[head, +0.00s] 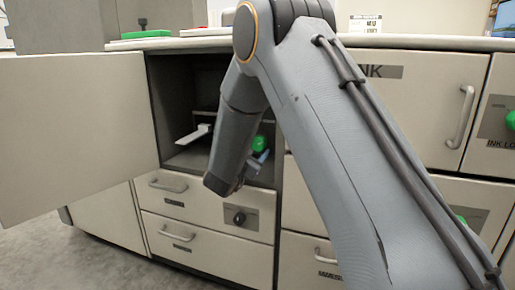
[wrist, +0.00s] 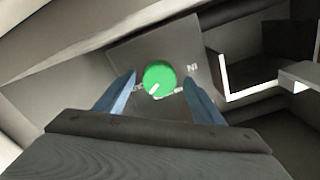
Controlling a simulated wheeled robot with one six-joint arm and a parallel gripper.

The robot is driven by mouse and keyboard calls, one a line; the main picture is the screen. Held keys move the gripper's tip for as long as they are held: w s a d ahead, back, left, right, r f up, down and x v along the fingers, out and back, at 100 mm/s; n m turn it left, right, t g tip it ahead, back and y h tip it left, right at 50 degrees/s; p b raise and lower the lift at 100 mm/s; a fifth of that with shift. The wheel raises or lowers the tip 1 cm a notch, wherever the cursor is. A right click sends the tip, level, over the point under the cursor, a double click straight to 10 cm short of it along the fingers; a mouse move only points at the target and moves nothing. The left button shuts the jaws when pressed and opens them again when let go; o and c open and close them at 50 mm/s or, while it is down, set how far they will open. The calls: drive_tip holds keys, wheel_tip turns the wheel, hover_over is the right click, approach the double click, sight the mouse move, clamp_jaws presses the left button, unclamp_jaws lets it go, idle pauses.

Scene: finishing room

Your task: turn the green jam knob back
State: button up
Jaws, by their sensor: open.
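The green knob (wrist: 160,73) sits on a grey plate in the wrist view, with a white pointer mark at its lower left and partly readable lettering beside it. In the head view the green knob (head: 259,143) shows inside the open cabinet compartment. My gripper (wrist: 159,82) is open, with one blue finger on each side of the knob in the picture. I cannot tell whether the fingers touch it. In the head view my gripper (head: 259,161) is just below the knob, partly hidden by my arm.
The cabinet door (head: 75,130) stands open at the left. A white lever (head: 194,134) sticks out inside the compartment, left of my arm. Drawers with handles and a black knob (head: 239,218) are below. More green knobs (head: 510,120) are at the right.

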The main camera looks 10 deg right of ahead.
sight(257, 145)
drive_tip(key=shift+b+x, duration=0.4)
drive_tip(key=shift+x, duration=1.45)
drive_tip(key=c, duration=1)
